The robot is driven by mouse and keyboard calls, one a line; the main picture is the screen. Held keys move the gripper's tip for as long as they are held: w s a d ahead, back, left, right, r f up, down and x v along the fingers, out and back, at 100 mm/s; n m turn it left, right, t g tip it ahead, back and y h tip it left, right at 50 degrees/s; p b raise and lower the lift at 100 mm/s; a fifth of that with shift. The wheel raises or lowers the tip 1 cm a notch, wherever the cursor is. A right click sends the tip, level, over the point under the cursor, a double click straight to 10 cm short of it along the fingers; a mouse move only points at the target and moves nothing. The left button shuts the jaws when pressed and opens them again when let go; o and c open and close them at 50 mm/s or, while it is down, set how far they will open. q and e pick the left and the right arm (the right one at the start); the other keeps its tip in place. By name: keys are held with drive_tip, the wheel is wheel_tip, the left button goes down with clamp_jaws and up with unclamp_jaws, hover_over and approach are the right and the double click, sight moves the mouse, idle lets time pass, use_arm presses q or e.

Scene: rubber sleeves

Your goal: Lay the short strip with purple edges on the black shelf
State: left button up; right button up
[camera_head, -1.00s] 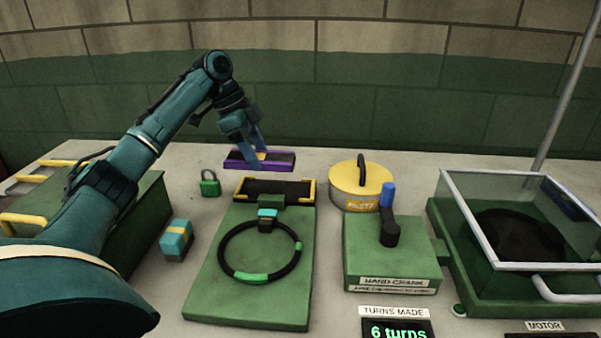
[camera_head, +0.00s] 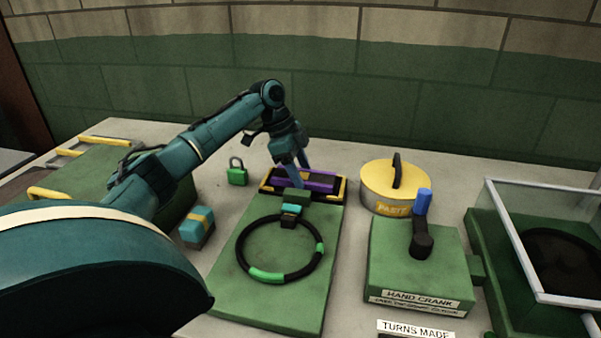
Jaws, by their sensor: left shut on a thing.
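The short strip with purple edges (camera_head: 318,180) is at the black shelf (camera_head: 270,185) with yellow corners, at the far end of a green base. It lines up with the shelf and sits within its outline. I cannot tell whether it rests on the shelf or is just above it. My left gripper (camera_head: 298,174) comes down from above and is shut on the strip near its middle, with the fingers hiding part of it. My right gripper is not in view.
A black ring with green bands (camera_head: 268,273) is on the green base nearer me. A green padlock (camera_head: 237,175) and a teal block (camera_head: 197,228) stand to the left. A yellow paste tin (camera_head: 375,190) and a hand crank box (camera_head: 420,268) stand close on the right.

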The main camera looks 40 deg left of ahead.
use_arm(q)
drive_tip(key=shift+f, duration=0.25)
drive_tip(key=o, duration=0.7)
drive_tip(key=shift+r, duration=0.1)
drive_tip(key=p+v, duration=0.1)
drive_tip(key=v, duration=1.1)
